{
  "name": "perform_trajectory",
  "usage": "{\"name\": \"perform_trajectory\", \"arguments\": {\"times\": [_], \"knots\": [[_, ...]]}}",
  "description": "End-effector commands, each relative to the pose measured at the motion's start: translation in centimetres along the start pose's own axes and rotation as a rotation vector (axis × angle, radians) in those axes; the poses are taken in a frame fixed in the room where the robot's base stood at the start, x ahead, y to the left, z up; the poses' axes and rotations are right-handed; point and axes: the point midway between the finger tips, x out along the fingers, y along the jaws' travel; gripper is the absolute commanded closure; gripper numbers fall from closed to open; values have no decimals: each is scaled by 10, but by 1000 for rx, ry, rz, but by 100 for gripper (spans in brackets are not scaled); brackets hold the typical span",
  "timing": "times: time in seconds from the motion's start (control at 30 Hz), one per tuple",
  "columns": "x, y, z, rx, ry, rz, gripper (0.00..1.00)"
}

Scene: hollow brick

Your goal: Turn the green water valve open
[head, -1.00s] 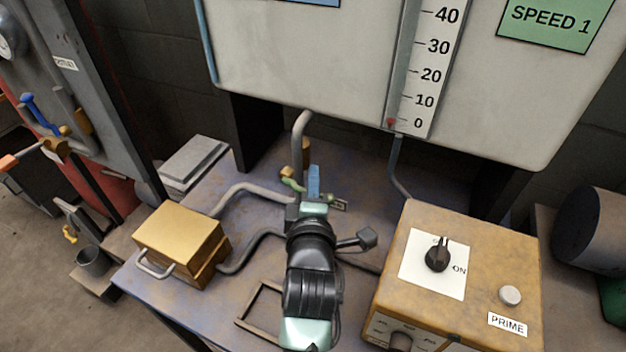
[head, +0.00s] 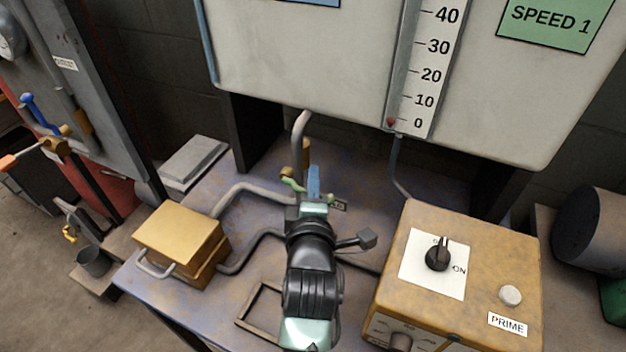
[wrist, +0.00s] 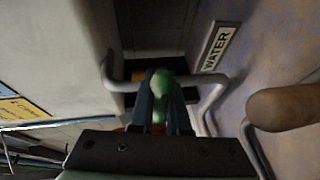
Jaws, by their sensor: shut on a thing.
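The green water valve handle (head: 293,185) shows in the head view at the foot of the grey pipe, at the back of the bench. In the wrist view the green handle (wrist: 161,84) sits between the two fingers. My gripper (wrist: 160,100) is shut on it. In the head view my gripper (head: 313,182) reaches the valve from the front, and my arm hides part of the valve. The WATER label (wrist: 220,47) is beside the valve in the wrist view. The valve body is mostly hidden behind the fingers.
A yellow box (head: 180,232) with a handle stands left on the bench. A yellow control box (head: 470,285) with a black knob (head: 437,258) stands right. The large pale panel (head: 310,75) overhangs the back. Grey pipes (head: 250,192) run beside my arm.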

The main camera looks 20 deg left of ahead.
Motion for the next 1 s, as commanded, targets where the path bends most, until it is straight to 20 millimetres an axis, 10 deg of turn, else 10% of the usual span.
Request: {"name": "perform_trajectory", "arguments": {"times": [1.0], "knots": [[-8, 38, -2, -603, -127, -251, 100]]}}
